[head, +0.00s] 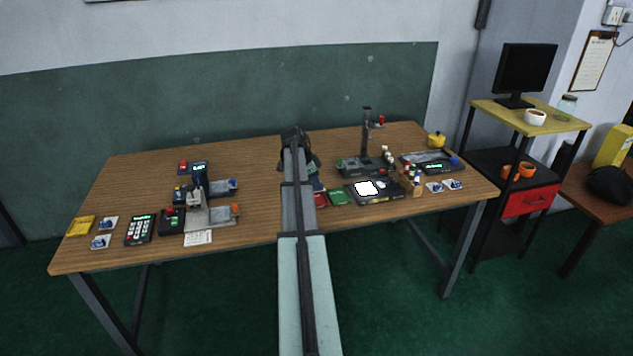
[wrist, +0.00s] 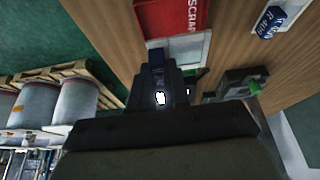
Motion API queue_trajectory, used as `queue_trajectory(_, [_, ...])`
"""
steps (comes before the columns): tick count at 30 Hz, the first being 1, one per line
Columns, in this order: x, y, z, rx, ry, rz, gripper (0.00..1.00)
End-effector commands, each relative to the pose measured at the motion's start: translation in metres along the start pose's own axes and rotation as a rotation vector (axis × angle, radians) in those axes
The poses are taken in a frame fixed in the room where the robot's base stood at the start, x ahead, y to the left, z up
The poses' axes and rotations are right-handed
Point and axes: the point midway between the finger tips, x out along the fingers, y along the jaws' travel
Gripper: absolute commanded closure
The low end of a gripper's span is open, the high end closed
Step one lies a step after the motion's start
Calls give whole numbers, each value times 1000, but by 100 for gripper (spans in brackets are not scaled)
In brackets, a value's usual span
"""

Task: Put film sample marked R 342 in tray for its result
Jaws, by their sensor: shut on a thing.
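My gripper (wrist: 158,68) is shut on a small dark blue piece (wrist: 155,55) in the wrist view; no marking on it can be read. In the head view my arm hides most of the gripper (head: 312,168). A red tray (wrist: 170,14) lettered SCRAP lies just ahead of the gripper, with a pale flat surface (wrist: 197,45) beside it. In the head view the red tray (head: 321,200) and a green tray (head: 341,198) lie right of my arm. A yellow tray (head: 80,227) is at the far left. Blue samples sit on white cards at left (head: 101,241) and right (head: 453,184).
A lit white pad (head: 367,188) and a stand (head: 367,140) are right of the trays. A press-like device (head: 198,205) and keypad (head: 140,230) stand at left. The wood between them and my arm is clear.

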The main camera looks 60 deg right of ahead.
Motion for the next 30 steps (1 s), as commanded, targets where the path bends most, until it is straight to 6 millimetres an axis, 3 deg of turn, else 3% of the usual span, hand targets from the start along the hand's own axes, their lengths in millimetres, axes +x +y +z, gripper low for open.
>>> queue_trajectory(21, [43, 0, 18, -1, 0, 0, 100])
queue_trajectory(30, [49, 0, 20, -1, 0, -1, 100])
